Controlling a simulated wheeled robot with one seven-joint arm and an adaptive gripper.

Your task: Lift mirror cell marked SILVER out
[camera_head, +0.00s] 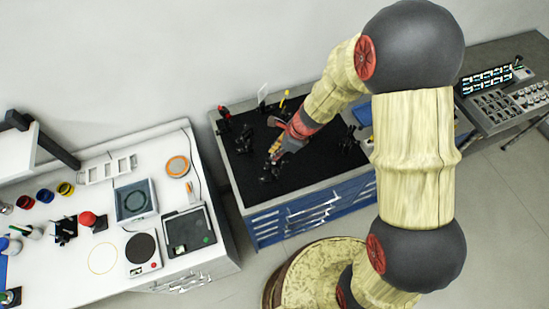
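My gripper (276,156) reaches down over the black optics board (315,168) on the blue bench. Its fingertips are close to a dark mount (267,173) on the board; I cannot tell whether they touch it. The fingers are too small and partly overlapped for me to tell open from shut. Several dark holders stand on the board, among them one at the left (243,140) and one at the right (348,142). No label is readable, so I cannot tell which is the mirror cell marked SILVER.
A grey bench (500,60) with instruments is at the upper right. The board's front part is clear.

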